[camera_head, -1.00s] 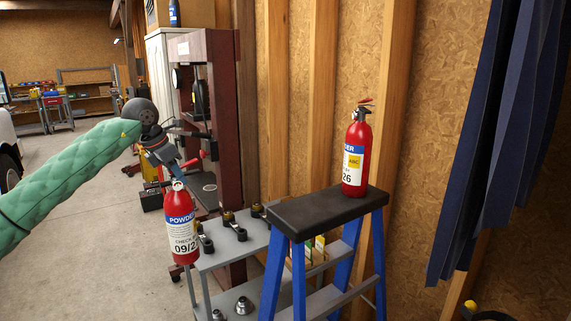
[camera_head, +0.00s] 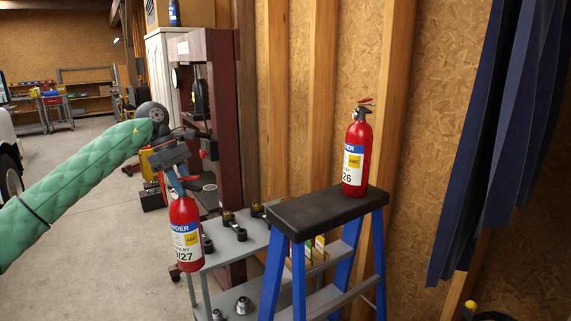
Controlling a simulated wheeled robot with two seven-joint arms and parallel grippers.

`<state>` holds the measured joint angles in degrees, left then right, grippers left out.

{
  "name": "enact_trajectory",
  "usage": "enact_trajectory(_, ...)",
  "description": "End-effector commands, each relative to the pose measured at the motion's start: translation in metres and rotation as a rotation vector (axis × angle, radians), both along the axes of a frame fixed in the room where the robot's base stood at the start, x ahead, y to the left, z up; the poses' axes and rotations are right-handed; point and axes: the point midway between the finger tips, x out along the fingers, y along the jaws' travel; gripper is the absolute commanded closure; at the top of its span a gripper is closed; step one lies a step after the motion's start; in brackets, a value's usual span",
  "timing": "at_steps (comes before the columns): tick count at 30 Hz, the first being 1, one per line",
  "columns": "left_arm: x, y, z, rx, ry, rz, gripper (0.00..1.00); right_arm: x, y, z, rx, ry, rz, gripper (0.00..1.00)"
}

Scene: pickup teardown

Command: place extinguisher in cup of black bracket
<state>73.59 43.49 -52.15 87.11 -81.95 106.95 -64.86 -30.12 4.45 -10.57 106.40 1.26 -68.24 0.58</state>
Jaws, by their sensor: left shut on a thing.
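My left gripper (camera_head: 178,186) is shut on the top of a red fire extinguisher (camera_head: 186,214). The extinguisher hangs upright beneath it, with a blue, white and yellow label facing partly right. It appears in front of the left end of a grey shelf cart; I cannot tell whether they touch. A second red extinguisher (camera_head: 362,135) stands upright on the black top of a blue stepladder. I cannot pick out a black bracket with a cup for certain. My right gripper is not in view.
The blue stepladder (camera_head: 290,262) with its black top (camera_head: 318,211) stands right of the grey cart (camera_head: 243,247), which holds several small black and brass fittings. A dark red press frame (camera_head: 224,110) stands behind. Blue curtains (camera_head: 492,145) hang at right. Open floor (camera_head: 95,270) lies left.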

Motion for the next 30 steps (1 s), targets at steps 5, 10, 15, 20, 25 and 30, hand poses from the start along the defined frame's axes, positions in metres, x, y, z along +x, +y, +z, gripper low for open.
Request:
enact_trajectory(5, -0.01, -0.011, -0.01, -0.002, -0.003, -0.228, 1.0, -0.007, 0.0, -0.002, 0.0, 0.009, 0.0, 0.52)
enact_trajectory(10, -0.022, -0.022, -0.03, -0.001, -0.002, -0.448, 1.0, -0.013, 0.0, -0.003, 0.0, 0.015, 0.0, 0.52)
enact_trajectory(15, -0.037, -0.033, -0.058, 0.0, -0.002, -0.665, 1.0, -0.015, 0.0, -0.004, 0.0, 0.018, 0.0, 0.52)
enact_trajectory(20, -0.055, -0.045, -0.091, -0.002, -0.001, -0.865, 1.0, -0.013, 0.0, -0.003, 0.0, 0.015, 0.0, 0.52)
enact_trajectory(25, -0.085, -0.058, -0.141, -0.003, 0.0, -1.062, 1.0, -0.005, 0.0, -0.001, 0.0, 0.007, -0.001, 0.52)
enact_trajectory(30, -0.119, -0.068, -0.194, -0.004, 0.0, -1.153, 1.0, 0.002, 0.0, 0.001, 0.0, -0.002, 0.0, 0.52)
